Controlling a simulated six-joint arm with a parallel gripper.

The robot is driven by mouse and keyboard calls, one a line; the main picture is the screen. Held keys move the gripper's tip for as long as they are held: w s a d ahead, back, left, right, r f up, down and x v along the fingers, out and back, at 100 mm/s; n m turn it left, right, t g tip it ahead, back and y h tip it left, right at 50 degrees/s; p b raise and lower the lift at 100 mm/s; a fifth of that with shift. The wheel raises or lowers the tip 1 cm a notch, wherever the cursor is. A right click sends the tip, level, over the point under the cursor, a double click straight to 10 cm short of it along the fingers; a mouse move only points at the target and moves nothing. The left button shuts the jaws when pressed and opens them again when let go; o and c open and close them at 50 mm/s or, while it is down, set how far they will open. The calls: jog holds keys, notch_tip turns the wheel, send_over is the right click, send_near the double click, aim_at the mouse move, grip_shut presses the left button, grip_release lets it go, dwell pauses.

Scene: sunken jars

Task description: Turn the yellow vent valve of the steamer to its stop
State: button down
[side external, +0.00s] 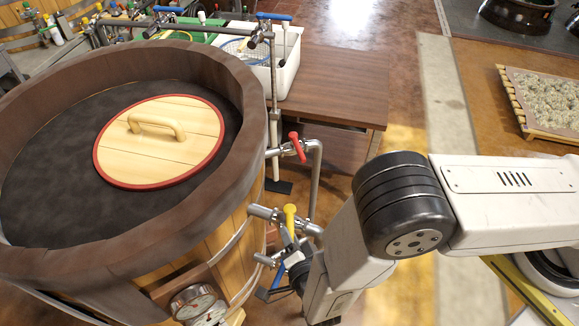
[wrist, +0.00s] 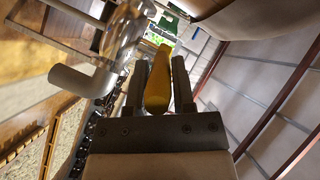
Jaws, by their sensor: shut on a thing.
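The steamer (side external: 245,75) is a large round wooden tub with a dark rim, at the left of the side external view. The yellow vent valve handle (side external: 290,215) stands on a metal pipe fitting at the tub's right side, below a red-handled valve (side external: 297,143). In the wrist view the yellow handle (wrist: 158,80) lies between the two dark fingers of my gripper (wrist: 157,88). My gripper (side external: 292,245) is shut on the handle from below. In the side external view the fingertips are small and partly hidden by the fitting and my wrist.
A wooden lid (side external: 160,150) with a red edge lies on the dark top of the tub. A pressure gauge (side external: 192,303) sits low on its side. A bent metal pipe (side external: 316,175) runs close to the valves. A brown table (side external: 335,85) stands behind.

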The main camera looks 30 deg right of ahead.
jog(key=shift+c, duration=2.3)
grip_release()
jog(key=shift+d+n+y, duration=0.25)
jog(key=shift+n+y, duration=0.05)
jog(key=shift+y, duration=0.1)
jog(key=shift+s+d+n+g+y, duration=0.15)
jog(key=shift+d+n+y, duration=0.5)
jog(key=shift+n+y, duration=0.6)
jog(key=shift+s+d+n+g+y, duration=0.15)
jog(key=shift+d+n+y, duration=0.55)
jog(key=shift+y, duration=0.85)
jog(key=shift+s+d+n+y, duration=0.15)
jog(key=shift+d+n+y, duration=0.4)
jog(key=shift+n+y, duration=0.75)
jog(key=shift+w+d+n+g+y, duration=0.1)
jog(key=shift+d+n+g+y, duration=0.2)
jog(key=shift+n+y, duration=0.25)
jog(key=shift+d+n+g+y, duration=0.3)
jog(key=shift+y, duration=0.45)
jog(key=shift+d+n+g+y, duration=0.3)
jog(key=shift+n+y, duration=0.1)
jog(key=shift+y, duration=0.1)
